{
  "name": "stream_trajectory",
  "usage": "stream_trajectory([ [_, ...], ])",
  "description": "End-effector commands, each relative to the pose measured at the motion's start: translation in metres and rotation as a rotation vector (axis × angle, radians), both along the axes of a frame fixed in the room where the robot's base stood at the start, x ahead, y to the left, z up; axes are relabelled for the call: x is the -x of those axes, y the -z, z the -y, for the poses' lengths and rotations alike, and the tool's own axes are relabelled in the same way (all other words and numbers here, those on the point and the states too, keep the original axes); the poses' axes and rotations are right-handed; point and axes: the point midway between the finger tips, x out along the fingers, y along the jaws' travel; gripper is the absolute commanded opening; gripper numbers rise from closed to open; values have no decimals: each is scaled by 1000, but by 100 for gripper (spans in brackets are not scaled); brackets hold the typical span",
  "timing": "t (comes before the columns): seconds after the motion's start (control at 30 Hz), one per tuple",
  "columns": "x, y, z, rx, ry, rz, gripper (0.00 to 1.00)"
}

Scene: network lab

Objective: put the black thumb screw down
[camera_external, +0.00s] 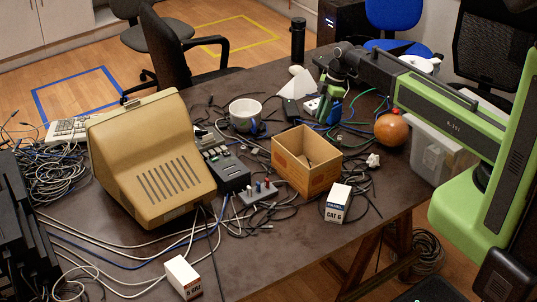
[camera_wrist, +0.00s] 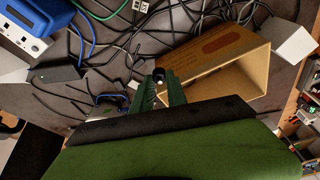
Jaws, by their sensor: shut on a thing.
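My gripper (camera_external: 326,117) is over the far right part of the table in the external view, behind the open cardboard box (camera_external: 290,170). In the wrist view my gripper (camera_wrist: 160,82) shows two green fingers closed around the small black thumb screw (camera_wrist: 159,73). The screw sits between the fingertips, its end facing the camera. In the external view the screw is too small to tell apart from the fingers and the cables. I cannot tell how far above the table it is.
The cardboard box (camera_wrist: 205,60) lies right of my fingers in the wrist view. Cables crowd the table (camera_external: 250,265) around the gripper. The front table is clearer.

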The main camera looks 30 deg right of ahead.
Motion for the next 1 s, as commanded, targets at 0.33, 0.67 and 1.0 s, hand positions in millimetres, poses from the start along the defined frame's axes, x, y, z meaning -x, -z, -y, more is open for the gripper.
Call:
stream_trajectory([
  [0.33, 52, -4, -96, 1, -263, 1, 0],
  [0.67, 54, 16, -102, 1, -280, 1, 0],
  [1.0, 54, 62, -101, 1, -279, 1, 0],
])
